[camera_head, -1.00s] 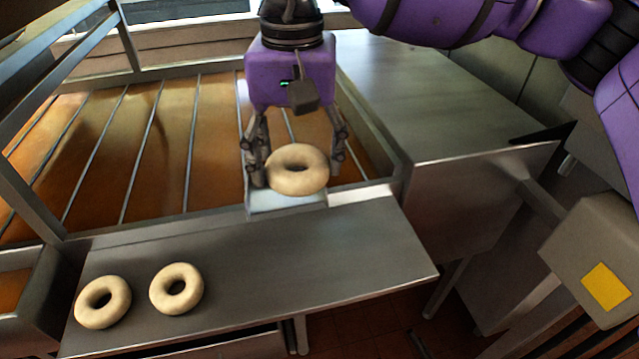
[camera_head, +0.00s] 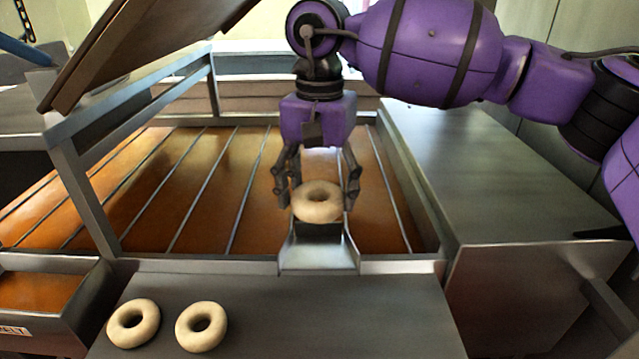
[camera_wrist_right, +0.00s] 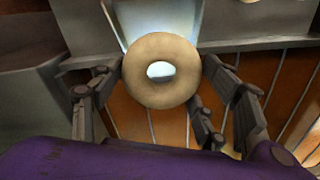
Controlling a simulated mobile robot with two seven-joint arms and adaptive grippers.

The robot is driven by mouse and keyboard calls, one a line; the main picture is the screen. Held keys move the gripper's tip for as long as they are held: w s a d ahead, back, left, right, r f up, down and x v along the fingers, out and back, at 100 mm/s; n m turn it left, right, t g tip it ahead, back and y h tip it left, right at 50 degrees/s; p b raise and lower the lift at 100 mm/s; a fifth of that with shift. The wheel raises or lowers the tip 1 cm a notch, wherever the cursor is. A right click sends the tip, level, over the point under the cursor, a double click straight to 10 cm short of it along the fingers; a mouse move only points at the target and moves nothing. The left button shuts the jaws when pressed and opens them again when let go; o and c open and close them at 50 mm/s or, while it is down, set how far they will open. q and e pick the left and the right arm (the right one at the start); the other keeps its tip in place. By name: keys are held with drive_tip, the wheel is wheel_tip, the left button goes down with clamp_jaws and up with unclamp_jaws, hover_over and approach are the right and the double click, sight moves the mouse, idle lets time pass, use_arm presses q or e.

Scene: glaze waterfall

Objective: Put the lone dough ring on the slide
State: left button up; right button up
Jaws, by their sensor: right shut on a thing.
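The lone pale dough ring (camera_head: 317,213) is between the fingers of my right gripper (camera_head: 318,192), which is shut on it. The ring also shows in the right wrist view (camera_wrist_right: 160,97), between both fingers. The metal slide (camera_head: 318,257) stands at the front edge of the glaze trough, its far end narrowing under the ring. In the head view the ring covers that far end; whether it touches the slide I cannot tell. In the right wrist view part of the slide (camera_wrist_right: 140,14) shows beyond the ring. My left gripper is not in view.
Two more dough rings, one at left (camera_head: 133,323) and one beside it (camera_head: 201,327), lie on the front steel shelf (camera_head: 300,320). Orange glaze with thin bars (camera_head: 190,190) fills the trough. A steel cabinet (camera_head: 490,170) stands at right, a tilted panel (camera_head: 140,40) at upper left.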

drive_tip(key=shift+f+b, duration=0.9)
drive_tip(key=shift+f, duration=1.9)
drive_tip(key=shift+d+f, duration=0.1)
drive_tip(key=shift+f, duration=0.1)
drive_tip(key=o, duration=1)
drive_tip(key=shift+o, duration=1.1)
